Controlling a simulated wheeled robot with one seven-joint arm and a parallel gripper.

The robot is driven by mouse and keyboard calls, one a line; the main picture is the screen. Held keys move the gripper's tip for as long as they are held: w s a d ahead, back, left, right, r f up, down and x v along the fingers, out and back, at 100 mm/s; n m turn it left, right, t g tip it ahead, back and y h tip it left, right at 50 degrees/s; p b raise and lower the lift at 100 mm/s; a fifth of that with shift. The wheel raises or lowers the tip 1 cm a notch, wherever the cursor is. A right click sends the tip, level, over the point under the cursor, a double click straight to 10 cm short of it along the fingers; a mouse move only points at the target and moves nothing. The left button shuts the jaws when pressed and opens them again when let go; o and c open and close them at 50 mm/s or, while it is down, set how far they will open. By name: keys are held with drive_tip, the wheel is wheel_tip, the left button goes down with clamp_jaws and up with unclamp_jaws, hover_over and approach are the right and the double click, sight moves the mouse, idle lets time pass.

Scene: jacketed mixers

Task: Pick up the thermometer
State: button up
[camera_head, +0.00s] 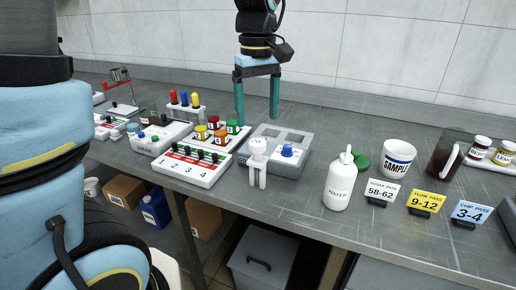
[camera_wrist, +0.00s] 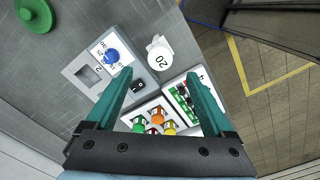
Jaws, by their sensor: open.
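A white round-headed piece (camera_head: 258,150) stands at the front edge of the bench, with pale leg-like parts below its head. In the wrist view a white round top marked 20 (camera_wrist: 159,54) appears to be the same piece; it may be the thermometer, but I cannot tell for sure. My gripper (camera_head: 257,116) points down above the back of the grey block, higher than and behind the white piece. It is open and empty. In the wrist view the white top lies just beyond the gap between my fingertips (camera_wrist: 159,76), apart from both.
A grey block with square wells and a blue knob (camera_head: 287,151) stands beside the white piece. A numbered switch panel (camera_head: 190,169) and several coloured-lid jars (camera_head: 217,130) are to the left. A white water bottle (camera_head: 339,185) and sample cup (camera_head: 397,158) stand right.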

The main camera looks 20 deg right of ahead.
sight(257, 142)
wheel_tip(257, 142, down, 8)
drive_tip(key=shift+f+p, duration=0.2)
drive_tip(key=shift+p, duration=0.75)
drive_tip(key=shift+c, duration=0.3)
clamp_jaws()
